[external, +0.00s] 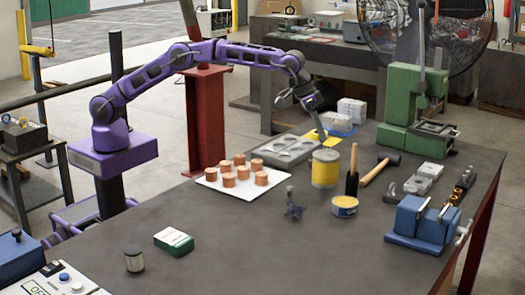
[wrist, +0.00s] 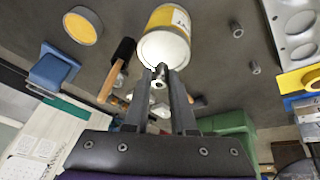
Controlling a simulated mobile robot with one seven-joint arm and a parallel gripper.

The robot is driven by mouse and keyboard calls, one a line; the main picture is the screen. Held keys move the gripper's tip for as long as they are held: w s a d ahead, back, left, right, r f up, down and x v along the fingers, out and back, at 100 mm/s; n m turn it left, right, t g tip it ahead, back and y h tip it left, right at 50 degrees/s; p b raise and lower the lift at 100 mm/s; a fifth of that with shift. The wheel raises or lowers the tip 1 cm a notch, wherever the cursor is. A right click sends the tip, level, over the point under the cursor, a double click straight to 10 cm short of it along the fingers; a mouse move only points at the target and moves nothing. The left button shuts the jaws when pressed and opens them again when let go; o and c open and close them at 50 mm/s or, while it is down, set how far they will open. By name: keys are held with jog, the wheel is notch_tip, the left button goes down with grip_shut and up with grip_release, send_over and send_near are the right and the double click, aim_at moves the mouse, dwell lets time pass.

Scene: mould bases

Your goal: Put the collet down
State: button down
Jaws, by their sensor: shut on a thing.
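My gripper (wrist: 160,76) is shut on the collet (wrist: 160,84), a small grey metal piece held between the fingertips in the wrist view. In the external view my gripper (external: 322,135) hangs over the table just behind the yellow tin (external: 326,170); the collet is too small to make out there. In the wrist view the tin (wrist: 165,40) lies just beyond the fingertips; I cannot tell the gap. A grey tray with round hollows (external: 284,150) stands left of the gripper; it shows at top right in the wrist view (wrist: 278,25).
A white tray (external: 212,182) holds several copper cylinders. A mallet (external: 380,168), low yellow tin (external: 344,206), blue vise (external: 424,222) and green press (external: 410,105) stand right. The front of the table is largely clear.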

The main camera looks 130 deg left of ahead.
aim_at(324, 154)
jog(key=shift+f, duration=1.85)
jog(key=shift+f, duration=0.1)
jog(key=c, duration=0.7)
grip_release()
jog(key=shift+c, duration=0.2)
jog(key=v, duration=1.2)
